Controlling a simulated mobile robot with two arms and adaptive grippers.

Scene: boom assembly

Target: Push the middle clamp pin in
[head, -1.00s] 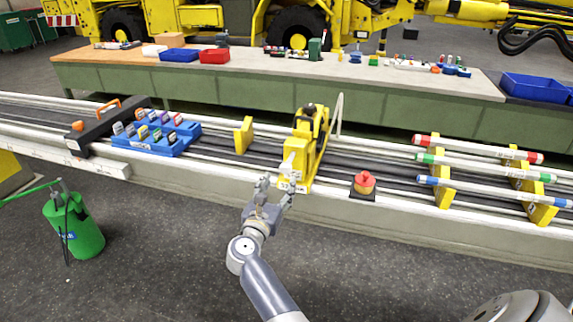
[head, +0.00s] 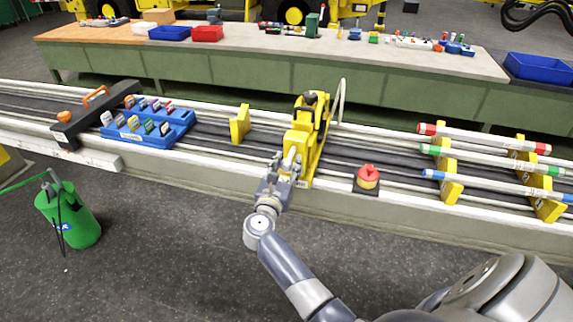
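A yellow clamp fixture (head: 306,130) stands upright on the rail bed near the middle of the head view, with a dark part at its top and a thin pale hose or rod rising behind it. My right gripper (head: 285,164) is at the clamp's near, lower end, with its fingers up against or just in front of it. The fingers cover most of the small pale part seen there earlier, and no single pin can be made out. Whether the fingers are apart or shut on something is too small to tell. My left gripper is not in view.
A yellow bracket (head: 240,124) stands left of the clamp, and a red button on a dark base (head: 368,178) to its right. Further left is a blue rack (head: 150,128); far right, coloured rods (head: 485,138) rest on yellow supports. A green canister (head: 68,215) stands on the floor.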

